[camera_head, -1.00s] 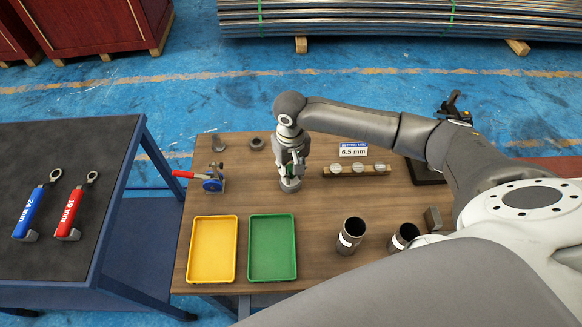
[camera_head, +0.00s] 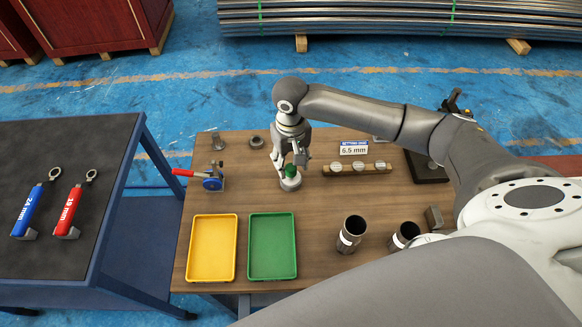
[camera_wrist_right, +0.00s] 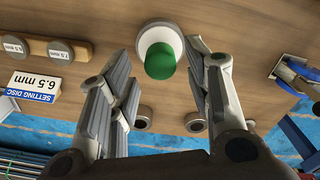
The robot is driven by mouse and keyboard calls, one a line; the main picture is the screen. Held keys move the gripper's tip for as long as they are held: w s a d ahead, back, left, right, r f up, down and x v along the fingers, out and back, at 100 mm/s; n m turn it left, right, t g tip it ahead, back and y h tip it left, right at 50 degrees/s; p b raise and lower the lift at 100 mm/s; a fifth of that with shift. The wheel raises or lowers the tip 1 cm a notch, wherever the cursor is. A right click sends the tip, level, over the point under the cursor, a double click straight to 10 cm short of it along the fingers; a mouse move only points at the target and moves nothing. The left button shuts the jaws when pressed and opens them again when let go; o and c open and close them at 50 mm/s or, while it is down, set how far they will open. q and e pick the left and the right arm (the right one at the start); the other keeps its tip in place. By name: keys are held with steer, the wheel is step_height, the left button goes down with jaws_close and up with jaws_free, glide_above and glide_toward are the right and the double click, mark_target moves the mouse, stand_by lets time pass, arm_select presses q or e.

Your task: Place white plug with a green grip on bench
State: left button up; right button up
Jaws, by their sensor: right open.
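The white plug with a green grip (camera_head: 290,181) stands upright on the wooden bench (camera_head: 330,212), left of the row of discs. In the right wrist view the green grip (camera_wrist_right: 161,61) stands out from the round white body (camera_wrist_right: 157,34). My right gripper (camera_head: 289,160) is open, with its fingers just above and behind the plug. In the right wrist view its fingers (camera_wrist_right: 158,55) are spread to either side of the plug, with gaps visible between them and the grip. My left gripper is not in view.
A yellow tray (camera_head: 212,249) and a green tray (camera_head: 272,247) lie at the front. Two dark cups (camera_head: 351,234) stand right of them. A disc rack (camera_head: 356,169) with a "6.5 mm" sign (camera_head: 353,148) is to the right. A red-handled tool (camera_head: 200,177) is left.

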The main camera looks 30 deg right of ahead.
mark_target(291, 167)
step_height(291, 167, up, 9)
steer(key=shift+b, duration=0.45)
stand_by(0.3)
